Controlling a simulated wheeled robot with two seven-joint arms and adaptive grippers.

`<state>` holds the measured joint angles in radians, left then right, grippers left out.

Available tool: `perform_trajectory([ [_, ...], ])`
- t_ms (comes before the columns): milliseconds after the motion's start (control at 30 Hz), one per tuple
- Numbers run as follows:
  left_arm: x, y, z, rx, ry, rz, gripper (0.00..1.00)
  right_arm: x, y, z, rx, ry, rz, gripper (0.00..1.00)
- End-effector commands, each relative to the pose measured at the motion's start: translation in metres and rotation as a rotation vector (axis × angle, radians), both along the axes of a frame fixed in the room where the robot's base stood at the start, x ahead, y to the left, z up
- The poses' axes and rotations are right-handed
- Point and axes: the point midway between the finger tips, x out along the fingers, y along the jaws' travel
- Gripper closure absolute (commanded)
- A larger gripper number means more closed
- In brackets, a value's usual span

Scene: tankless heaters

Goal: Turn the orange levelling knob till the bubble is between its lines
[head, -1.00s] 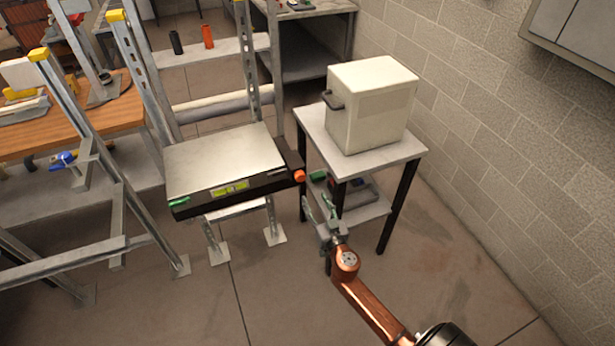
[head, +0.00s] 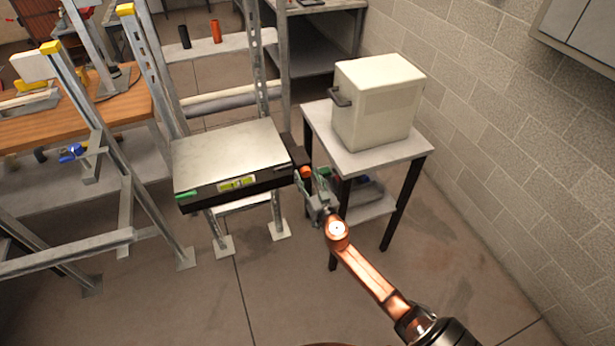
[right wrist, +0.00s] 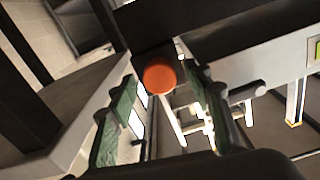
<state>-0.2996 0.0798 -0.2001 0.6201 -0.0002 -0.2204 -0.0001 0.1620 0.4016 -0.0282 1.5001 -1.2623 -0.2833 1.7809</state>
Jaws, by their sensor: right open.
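The orange levelling knob (head: 306,172) sits at the right front corner of a flat metal-topped platform (head: 230,155). In the right wrist view the knob (right wrist: 159,76) is round and faces the camera. The yellow-green bubble vial (head: 237,184) is on the platform's dark front edge; the bubble's place between its lines is too small to tell. My right gripper (head: 311,184) is open just in front of the knob. In the right wrist view its green-padded fingers (right wrist: 162,108) stand to the left and right, below the knob, with nothing held. My left gripper is out of view.
A cream box (head: 377,105) stands on a small black-legged table (head: 375,155) right beside the gripper. A green part (head: 186,196) is at the platform's left front corner. Metal ladder-like frames (head: 105,150) stand at left. The floor in front is clear.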

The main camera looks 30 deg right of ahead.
Motion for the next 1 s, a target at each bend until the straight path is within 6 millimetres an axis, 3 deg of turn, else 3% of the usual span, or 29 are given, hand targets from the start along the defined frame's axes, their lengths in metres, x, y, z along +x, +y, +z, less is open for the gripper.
perform_trajectory([
  [100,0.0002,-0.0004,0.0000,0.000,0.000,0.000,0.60,-0.0003,0.0001,-0.0002,0.000,0.000,0.000,0.56],
  [700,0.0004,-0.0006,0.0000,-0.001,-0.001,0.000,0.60,-0.0006,0.0002,-0.0004,0.000,0.001,0.000,0.96],
  [1000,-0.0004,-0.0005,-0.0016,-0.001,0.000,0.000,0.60,-0.0006,0.0005,-0.0013,-0.039,0.010,0.000,0.96],
])
